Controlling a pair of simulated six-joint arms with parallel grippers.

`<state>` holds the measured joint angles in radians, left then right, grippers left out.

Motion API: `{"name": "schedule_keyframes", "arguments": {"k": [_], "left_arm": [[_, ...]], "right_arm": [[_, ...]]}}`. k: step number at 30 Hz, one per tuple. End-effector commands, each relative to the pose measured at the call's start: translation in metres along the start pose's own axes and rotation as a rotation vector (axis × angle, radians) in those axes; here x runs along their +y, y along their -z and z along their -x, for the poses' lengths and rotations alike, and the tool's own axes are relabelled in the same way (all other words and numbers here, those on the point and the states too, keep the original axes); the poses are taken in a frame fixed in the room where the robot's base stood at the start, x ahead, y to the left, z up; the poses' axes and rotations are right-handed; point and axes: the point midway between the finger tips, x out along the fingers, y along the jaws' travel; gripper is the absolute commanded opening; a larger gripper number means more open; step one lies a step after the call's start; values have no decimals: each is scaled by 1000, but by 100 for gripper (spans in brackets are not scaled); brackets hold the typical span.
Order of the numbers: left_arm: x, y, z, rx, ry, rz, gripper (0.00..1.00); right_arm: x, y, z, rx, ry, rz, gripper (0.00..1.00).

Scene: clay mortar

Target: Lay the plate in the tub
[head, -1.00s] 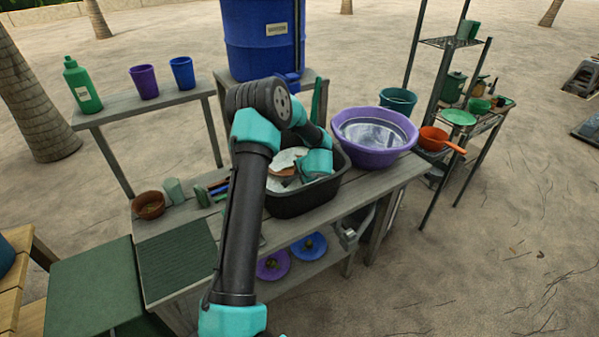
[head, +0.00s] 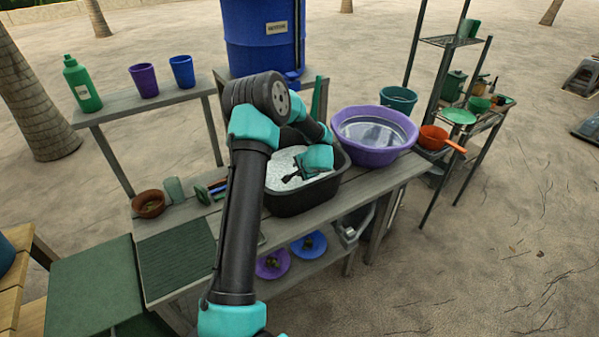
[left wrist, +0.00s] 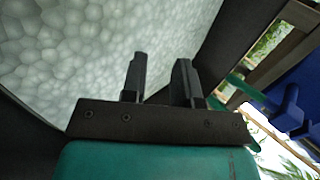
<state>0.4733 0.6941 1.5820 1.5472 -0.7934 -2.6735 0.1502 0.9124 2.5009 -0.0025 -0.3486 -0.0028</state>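The black tub (head: 305,200) stands on the bench, filled with white foam (head: 283,172). The foam (left wrist: 60,50) also fills much of the left wrist view, inside the tub's dark wall (left wrist: 232,40). My left gripper (head: 290,178) is over the tub, pointing down at the foam. In the left wrist view its two fingers (left wrist: 160,72) are apart with nothing between them. No plate shows in the tub; anything under the foam is hidden. My right gripper is not in view.
A purple basin (head: 375,155) of water stands right of the tub. Left of it are a brown bowl (head: 148,205) and a dark ribbed mat (head: 178,260). Purple (head: 272,265) and blue discs (head: 309,246) lie on the lower shelf. A green dish (head: 459,117) sits on the rack.

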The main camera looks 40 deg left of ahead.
Motion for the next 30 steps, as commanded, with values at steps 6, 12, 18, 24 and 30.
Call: {"name": "schedule_keyframes", "arguments": {"k": [6, 12, 18, 24, 30], "left_arm": [[0, 1, 41, 4, 0, -1, 28], [1, 1, 79, 3, -1, -1, 28], [1, 0, 106, 2, -1, -1, 28], [1, 0, 115, 1, -2, -1, 28], [1, 0, 115, 0, -2, -1, 28]], "right_arm": [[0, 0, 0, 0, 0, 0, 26], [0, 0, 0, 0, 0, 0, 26], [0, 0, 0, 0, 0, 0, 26], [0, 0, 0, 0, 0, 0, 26], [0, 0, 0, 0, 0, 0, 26]]}}
